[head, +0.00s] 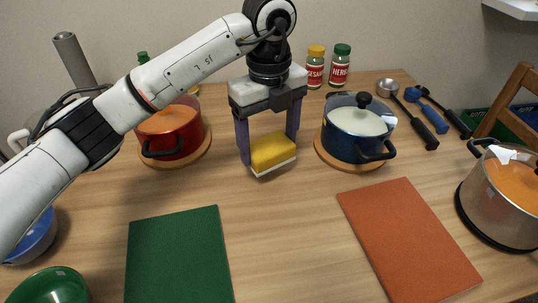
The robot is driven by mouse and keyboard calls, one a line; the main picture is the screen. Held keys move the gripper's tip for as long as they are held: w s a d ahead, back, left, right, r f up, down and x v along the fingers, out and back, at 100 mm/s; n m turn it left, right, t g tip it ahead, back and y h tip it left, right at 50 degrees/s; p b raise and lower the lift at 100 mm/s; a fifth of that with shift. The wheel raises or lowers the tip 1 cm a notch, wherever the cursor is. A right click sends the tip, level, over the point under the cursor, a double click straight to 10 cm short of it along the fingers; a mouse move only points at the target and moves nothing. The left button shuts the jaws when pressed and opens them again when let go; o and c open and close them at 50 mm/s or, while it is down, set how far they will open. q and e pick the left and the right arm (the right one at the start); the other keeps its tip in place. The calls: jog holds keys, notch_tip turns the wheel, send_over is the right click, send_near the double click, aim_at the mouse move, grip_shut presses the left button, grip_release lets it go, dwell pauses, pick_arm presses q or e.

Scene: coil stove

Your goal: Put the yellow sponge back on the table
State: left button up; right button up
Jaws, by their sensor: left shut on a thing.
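The yellow sponge (273,152) has a white underside and shows in the middle of the head view. My left gripper (270,148) points down with its two purple fingers on either side of the sponge, shut on it. The sponge is tilted a little. I cannot tell whether its underside touches the wooden table (285,215) or hangs just above it. My right gripper is not in view.
A red pot (172,130) stands left of the sponge and a blue pot (357,130) right, both on round boards. Green (180,255) and orange (410,240) mats lie in front. A steel pot (500,205) stands far right. Jars and ladles are behind.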

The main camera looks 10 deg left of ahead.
aim_at(269, 144)
pick_arm(q)
jog(key=shift+f, duration=1.8)
jog(key=shift+f, duration=0.1)
jog(key=o, duration=1)
notch_tip(269, 144, up, 12)
jog(key=shift+r+p, duration=0.15)
jog(key=shift+p, duration=0.65)
